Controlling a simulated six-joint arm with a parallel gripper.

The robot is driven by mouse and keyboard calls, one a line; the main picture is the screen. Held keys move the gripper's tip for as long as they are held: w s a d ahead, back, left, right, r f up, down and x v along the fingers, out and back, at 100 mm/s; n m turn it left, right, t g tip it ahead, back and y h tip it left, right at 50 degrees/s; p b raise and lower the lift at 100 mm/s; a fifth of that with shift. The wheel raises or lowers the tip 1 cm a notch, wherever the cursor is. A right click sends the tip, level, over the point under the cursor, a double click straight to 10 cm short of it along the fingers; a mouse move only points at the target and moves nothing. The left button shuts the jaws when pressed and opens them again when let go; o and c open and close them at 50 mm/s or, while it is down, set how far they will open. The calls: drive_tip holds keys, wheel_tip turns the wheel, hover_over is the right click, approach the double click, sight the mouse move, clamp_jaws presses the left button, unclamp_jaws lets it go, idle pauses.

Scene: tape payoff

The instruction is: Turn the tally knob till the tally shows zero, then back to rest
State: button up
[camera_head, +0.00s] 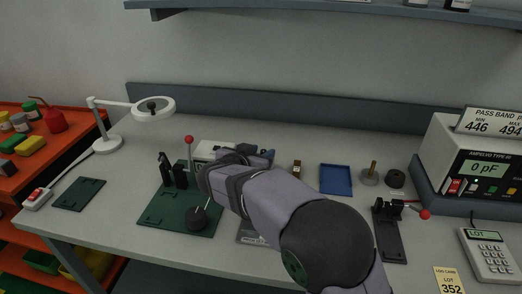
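A pale box-like device (203,151) stands at the back of the green plate, mostly hidden behind my wrist. I cannot tell whether it is the tally; no tally digits or knob can be made out. My arm reaches in from the lower right, and its wrist is over the right part of the green plate (155,214). The fingers of my gripper are hidden behind the wrist, so I cannot see whether they are open, or whether they touch anything.
A red-tipped lever (189,140), black uprights (165,172) and a dark round knob-like part (196,219) are on or by the green plate. A blue tray (336,179) and black lever fixture (389,231) lie right. A magnifier lamp (154,108) stands left.

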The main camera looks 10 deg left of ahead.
drive_tip(key=shift+w, duration=0.15)
drive_tip(key=shift+c, duration=0.2)
clamp_jaws()
drive_tip(key=shift+f, duration=0.1)
drive_tip(key=b, duration=0.3)
drive_tip(key=shift+d+f+n+y, duration=0.15)
drive_tip(key=shift+f+n+y, duration=0.15)
drive_tip(key=shift+y, duration=0.1)
drive_tip(key=shift+r+n+y+b, duration=0.35)
drive_tip(key=shift+n+y+b, duration=0.15)
drive_tip(key=shift+b, duration=0.7)
drive_tip(key=shift+o, duration=0.2)
unclamp_jaws()
